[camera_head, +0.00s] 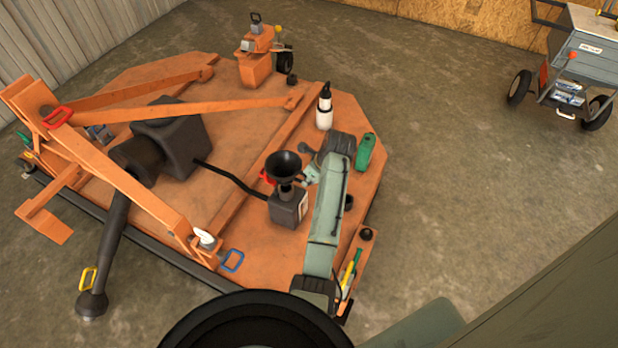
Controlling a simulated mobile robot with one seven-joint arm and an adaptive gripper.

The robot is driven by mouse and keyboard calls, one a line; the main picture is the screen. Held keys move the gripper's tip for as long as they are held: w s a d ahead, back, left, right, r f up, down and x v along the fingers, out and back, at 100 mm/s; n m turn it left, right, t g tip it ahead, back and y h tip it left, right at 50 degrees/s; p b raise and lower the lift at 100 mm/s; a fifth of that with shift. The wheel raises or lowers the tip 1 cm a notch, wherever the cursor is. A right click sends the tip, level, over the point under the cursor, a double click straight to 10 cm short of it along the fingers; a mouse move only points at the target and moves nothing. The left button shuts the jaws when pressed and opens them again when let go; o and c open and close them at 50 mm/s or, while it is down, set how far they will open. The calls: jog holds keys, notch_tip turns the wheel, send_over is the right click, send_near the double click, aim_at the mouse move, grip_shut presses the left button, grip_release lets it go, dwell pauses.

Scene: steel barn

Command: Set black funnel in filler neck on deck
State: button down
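The black funnel (284,163) is upright, wide mouth up, directly above a dark grey box-shaped tank (289,208) on the orange deck (245,235). Its lower end meets the tank's top in the picture; I cannot tell whether it sits in the filler neck or is held just above it. The neck itself is hidden by the funnel. My gripper (309,175) is just right of the funnel, small and partly hidden by my grey-green arm. Whether its fingers are apart or closed on the funnel is unclear.
A black hose (232,178) runs from the tank towards a dark gearbox (172,140). A white bottle (324,112) and a green case (365,152) stand near my wrist. Orange bars (180,103) cross the deck. A grey cart (585,60) stands at far right; floor between is clear.

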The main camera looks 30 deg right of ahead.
jog(key=shift+f, duration=0.2)
dwell(0.3)
jog(key=shift+f+b, duration=0.95)
jog(key=shift+f, duration=1.55)
jog(key=c, duration=1.6)
grip_release()
jog(key=v, duration=1.2)
